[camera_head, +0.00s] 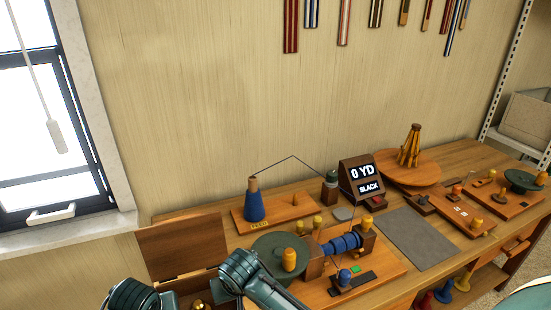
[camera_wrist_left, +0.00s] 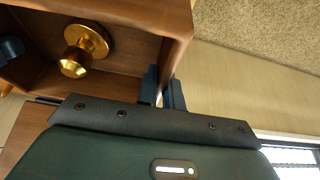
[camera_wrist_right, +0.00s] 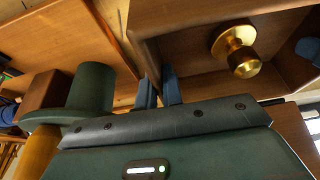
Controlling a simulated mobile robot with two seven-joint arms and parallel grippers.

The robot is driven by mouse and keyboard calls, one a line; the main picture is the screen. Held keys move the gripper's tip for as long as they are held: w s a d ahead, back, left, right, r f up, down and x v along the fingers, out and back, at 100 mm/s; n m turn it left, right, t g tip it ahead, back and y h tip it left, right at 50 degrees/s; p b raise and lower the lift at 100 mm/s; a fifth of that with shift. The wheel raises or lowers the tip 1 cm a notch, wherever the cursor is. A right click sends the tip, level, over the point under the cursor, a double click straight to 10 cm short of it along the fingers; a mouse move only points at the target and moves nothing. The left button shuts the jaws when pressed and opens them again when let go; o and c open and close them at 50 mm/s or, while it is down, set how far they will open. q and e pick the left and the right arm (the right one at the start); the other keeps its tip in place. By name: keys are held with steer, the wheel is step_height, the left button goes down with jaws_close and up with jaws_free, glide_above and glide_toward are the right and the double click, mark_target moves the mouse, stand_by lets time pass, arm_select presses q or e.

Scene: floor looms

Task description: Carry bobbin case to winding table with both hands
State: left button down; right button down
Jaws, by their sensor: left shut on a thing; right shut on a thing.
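The bobbin case is a brown wooden box; its raised lid (camera_head: 180,247) shows at the lower left of the head view, in front of the table's left end. Its walls show in the left wrist view (camera_wrist_left: 120,12) and the right wrist view (camera_wrist_right: 200,15). My left gripper (camera_wrist_left: 165,88) is shut on one wall of the case. My right gripper (camera_wrist_right: 160,90) is shut on another wall. The fingertips are out of sight in the head view. The winding table (camera_head: 190,213) stands ahead.
The table carries a blue cone stand (camera_head: 256,203), a winder with blue thread (camera_head: 343,243), a green disc (camera_head: 280,250), a sign reading 0 YD SLACK (camera_head: 363,180) and a round wooden stand (camera_head: 409,165). A flat grey mat (camera_head: 417,237) is bare. A window is at left.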

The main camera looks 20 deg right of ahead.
arm_select(q)
steer(key=shift+w+f, duration=0.1)
steer(key=shift+f, duration=0.05)
arm_select(e)
steer(key=shift+d+f, duration=0.1)
stand_by(0.3)
